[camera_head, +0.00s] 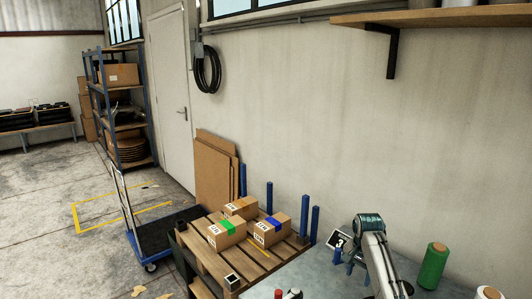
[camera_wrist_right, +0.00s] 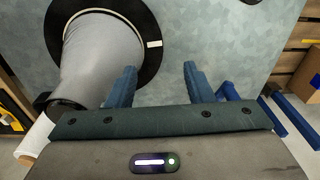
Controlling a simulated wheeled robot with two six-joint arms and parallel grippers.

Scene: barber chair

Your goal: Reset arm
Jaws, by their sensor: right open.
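My right gripper (camera_wrist_right: 157,82) shows in the wrist view with its two blue fingers spread apart and nothing between them. It is over a grey-blue table surface (camera_wrist_right: 225,60). In the head view my right arm stands bent over the grey table (camera_head: 315,275) at the lower right, its light link coming down from a dark teal joint. My left arm and gripper are not in view.
A wooden pallet (camera_head: 205,262) carries a green-taped box (camera_head: 226,234), a blue-taped box (camera_head: 270,232) and another box (camera_head: 241,207). Blue posts (camera_head: 315,224) stand behind it. A green roll (camera_head: 433,265) stands on the table's right. A cart (camera_head: 150,240) is left; a shelf (camera_head: 430,17) hangs above.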

